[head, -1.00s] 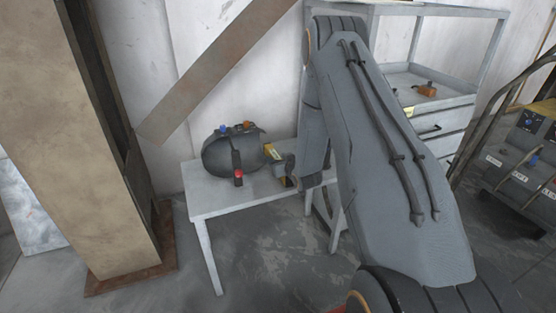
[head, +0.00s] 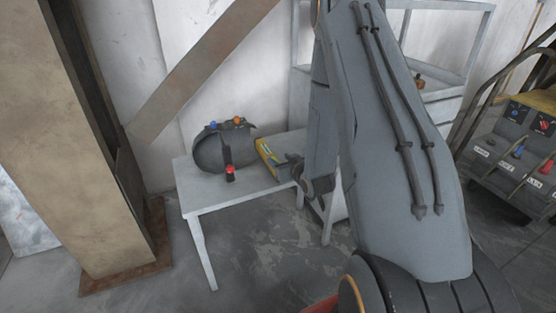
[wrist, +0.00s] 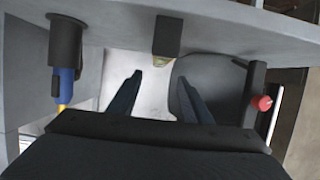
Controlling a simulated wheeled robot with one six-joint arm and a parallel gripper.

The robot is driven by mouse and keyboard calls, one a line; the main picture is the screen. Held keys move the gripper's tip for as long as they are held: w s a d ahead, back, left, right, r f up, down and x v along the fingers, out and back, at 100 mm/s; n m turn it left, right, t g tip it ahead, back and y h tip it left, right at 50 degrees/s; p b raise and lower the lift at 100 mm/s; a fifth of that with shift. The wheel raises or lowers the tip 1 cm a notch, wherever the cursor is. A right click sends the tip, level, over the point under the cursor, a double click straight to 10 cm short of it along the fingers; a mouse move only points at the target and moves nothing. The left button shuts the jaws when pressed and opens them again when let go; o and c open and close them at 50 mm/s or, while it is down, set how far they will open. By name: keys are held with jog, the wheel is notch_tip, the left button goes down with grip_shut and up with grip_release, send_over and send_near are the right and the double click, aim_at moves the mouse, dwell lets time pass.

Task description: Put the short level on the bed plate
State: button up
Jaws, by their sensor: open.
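My gripper (wrist: 160,88) is open in the wrist view, its two dark fingers apart over a pale surface, with nothing between the tips. In the head view my gripper (head: 291,168) is small and partly hidden by my arm, close to the right end of a white table (head: 215,199). A yellow and grey piece (head: 266,153) lies on that table beside the gripper; I cannot tell whether it is the short level. I cannot make out the bed plate for certain.
A dark rounded body (head: 209,154) with blue and orange knobs stands on the table, with a red knob (head: 230,172) in front. In the wrist view a dark block (wrist: 167,35) is beyond the fingers. A rusty column (head: 95,150) stands left; a cart (head: 512,160) stands right.

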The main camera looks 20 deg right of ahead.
jog(key=s+a+r+g+h, duration=0.1)
jog(key=s+a+r+g, duration=0.2)
jog(key=s+r+g, duration=0.3)
jog(key=v, duration=0.3)
jog(key=shift+s, duration=0.25)
jog(key=s+a+r+g, duration=0.2)
jog(key=s+a+r, duration=0.1)
jog(key=s, duration=0.5)
jog(key=s+a+r+g, duration=0.3)
jog(key=s, duration=0.6)
jog(key=s+a+r+m+g+y, duration=0.1)
jog(key=s+a+r+g, duration=0.2)
jog(key=s, duration=0.5)
jog(key=shift+s+a+r, duration=0.25)
jog(key=shift+c, duration=0.3)
